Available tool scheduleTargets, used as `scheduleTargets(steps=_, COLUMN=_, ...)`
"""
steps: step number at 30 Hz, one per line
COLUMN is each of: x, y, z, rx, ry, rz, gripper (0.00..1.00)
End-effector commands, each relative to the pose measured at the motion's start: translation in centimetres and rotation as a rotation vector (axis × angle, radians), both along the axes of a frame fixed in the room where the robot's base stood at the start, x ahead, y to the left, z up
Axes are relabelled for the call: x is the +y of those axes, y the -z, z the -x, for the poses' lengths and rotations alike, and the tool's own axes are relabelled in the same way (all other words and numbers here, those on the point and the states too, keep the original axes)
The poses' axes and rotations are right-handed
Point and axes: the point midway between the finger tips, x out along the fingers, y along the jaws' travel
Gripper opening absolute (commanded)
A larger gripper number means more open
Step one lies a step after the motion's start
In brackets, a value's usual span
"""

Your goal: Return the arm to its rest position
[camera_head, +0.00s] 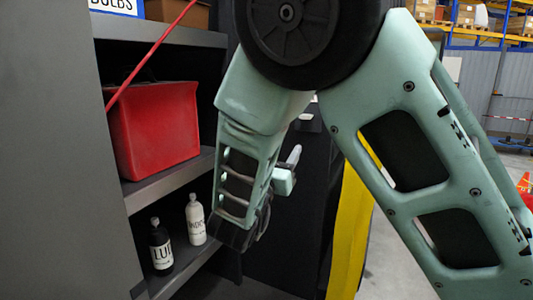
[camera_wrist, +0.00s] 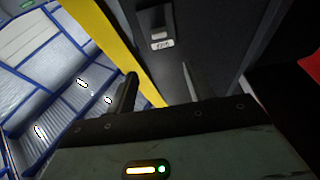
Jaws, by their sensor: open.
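My arm folds down across the middle of the head view, in front of the shelf unit. My gripper (camera_wrist: 158,72) shows in the wrist view with its two dark fingers apart and nothing between them. In the head view, I cannot make out the fingertips clearly at the end of the arm. A dark panel with a small labelled fitting (camera_wrist: 162,42) lies beyond the fingers, and I cannot tell its distance.
At left, a shelf unit (camera_head: 172,188) holds a red bin (camera_head: 155,130), a black bottle (camera_head: 160,247) and a white bottle (camera_head: 196,220). A yellow post (camera_head: 352,225) stands behind my arm. Blue racking (camera_head: 470,30) is far back. Floor shows at right.

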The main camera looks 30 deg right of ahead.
Motion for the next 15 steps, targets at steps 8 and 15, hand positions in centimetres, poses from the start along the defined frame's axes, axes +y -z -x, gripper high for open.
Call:
scheduleTargets(steps=8, x=0.3, y=0.6, z=-0.6, rx=0.028, ry=-0.043, rz=-0.038, gripper=0.53)
scheduleTargets(steps=15, x=6.0, y=5.9, z=-3.4, rx=0.305, ry=-0.433, rz=-0.343, gripper=0.53)
